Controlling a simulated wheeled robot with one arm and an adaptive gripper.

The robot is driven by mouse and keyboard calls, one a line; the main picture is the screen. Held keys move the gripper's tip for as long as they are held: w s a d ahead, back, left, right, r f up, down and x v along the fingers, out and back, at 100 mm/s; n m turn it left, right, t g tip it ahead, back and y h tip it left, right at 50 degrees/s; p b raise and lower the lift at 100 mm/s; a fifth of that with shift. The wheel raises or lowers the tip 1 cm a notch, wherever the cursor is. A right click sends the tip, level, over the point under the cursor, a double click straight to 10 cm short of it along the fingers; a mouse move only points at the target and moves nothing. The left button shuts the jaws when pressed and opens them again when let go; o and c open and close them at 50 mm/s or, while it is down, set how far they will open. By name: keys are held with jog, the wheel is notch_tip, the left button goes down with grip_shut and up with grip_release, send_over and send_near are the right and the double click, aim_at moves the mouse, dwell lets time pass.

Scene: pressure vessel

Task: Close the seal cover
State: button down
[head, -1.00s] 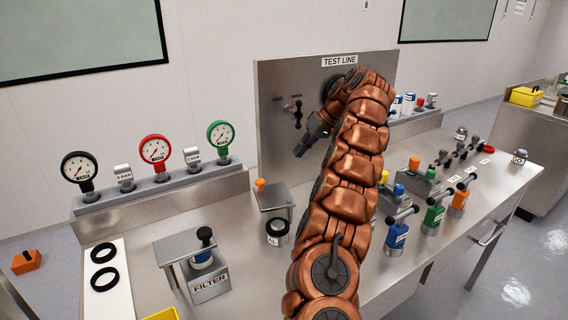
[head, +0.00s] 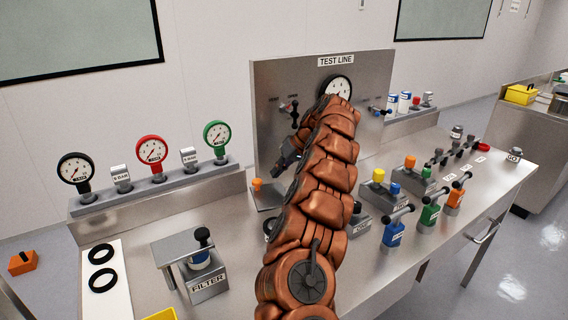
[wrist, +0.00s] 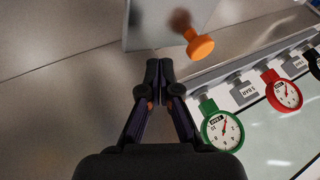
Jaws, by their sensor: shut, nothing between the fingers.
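A flat grey plate with an orange knob (head: 257,184), seemingly the seal cover, stands behind the filter unit. In the wrist view the orange knob (wrist: 200,47) sticks out from the grey plate (wrist: 150,27), up and right of my fingertips. My gripper (wrist: 158,78) is shut and empty, apart from the knob. In the head view my gripper (head: 279,170) is just right of the knob and above the plate. My arm hides most of the plate's right side and the round seal holder below it.
The filter unit (head: 207,284) stands in front, left of my arm. A row of gauges, with a green one (head: 216,134), lines the back left. The test line panel (head: 375,75) rises behind my arm. Several coloured valves, one blue (head: 393,232), stand at right.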

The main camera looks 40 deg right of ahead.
aim_at(269, 187)
jog(key=shift+w+a, duration=0.1)
jog(key=shift+a, duration=0.65)
jog(key=shift+w+a+f+p, duration=0.1)
jog(key=shift+a+p, duration=0.15)
jog(key=shift+a, duration=0.2)
jog(key=shift+w+a+f+p, duration=0.1)
jog(key=shift+a+p, duration=0.15)
jog(key=shift+a, duration=0.15)
